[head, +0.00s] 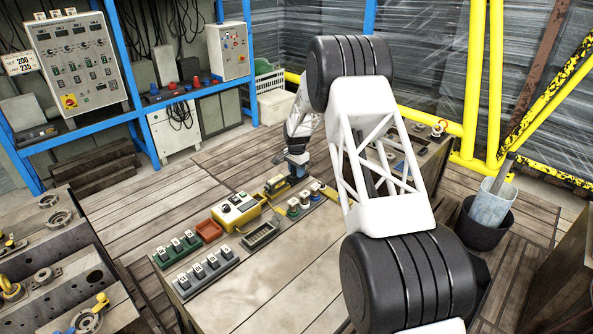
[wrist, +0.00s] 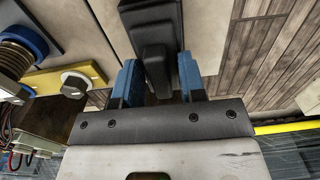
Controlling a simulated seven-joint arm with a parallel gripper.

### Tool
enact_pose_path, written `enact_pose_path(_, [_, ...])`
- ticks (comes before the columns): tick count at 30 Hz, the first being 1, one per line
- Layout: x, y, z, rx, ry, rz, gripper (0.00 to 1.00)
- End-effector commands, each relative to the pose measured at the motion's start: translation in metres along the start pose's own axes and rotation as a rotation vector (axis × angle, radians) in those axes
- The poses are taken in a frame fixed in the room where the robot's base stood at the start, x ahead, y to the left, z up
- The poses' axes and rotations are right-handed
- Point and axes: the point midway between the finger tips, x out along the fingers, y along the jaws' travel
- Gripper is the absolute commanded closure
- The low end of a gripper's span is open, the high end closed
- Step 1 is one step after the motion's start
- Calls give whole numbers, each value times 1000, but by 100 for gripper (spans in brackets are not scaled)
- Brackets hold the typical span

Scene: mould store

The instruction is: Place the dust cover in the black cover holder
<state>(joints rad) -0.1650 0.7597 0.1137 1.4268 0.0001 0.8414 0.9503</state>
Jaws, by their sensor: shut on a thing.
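My gripper (head: 296,178) is at the far end of the bench, low over its top, with its fingertips small in the head view. In the wrist view my gripper (wrist: 160,78) has its two blue fingers on either side of a black block-like piece, which I take for the dust cover (wrist: 155,48). They are shut on it, and its top runs out of the picture. A dark, open-topped tray (head: 260,236) lies on the bench nearer the camera; I cannot tell if it is the black cover holder.
On the bench (head: 270,285) stand a yellow control box (head: 237,210), a red tray (head: 208,231), and green (head: 177,249) and grey (head: 207,272) racks of numbered dark pieces. A yellow plate with a bolt (wrist: 75,83) lies left of my gripper. The near bench top is clear.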

Motion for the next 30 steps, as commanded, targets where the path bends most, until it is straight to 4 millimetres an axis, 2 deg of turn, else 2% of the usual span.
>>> enact_pose_path(11, [0, 0, 0, 0, 0, 0, 87])
enact_pose_path(12, [0, 0, 0, 0, 0, 0, 61])
enact_pose_path(17, [0, 0, 0, 0, 0, 0, 37])
enact_pose_path(18, [0, 0, 0, 0, 0, 0, 33])
enact_pose_path(23, [0, 0, 0, 0, 0, 0, 33])
enact_pose_path(27, [0, 0, 0, 0, 0, 0, 14])
enact_pose_path(30, [0, 0, 0, 0, 0, 0, 12])
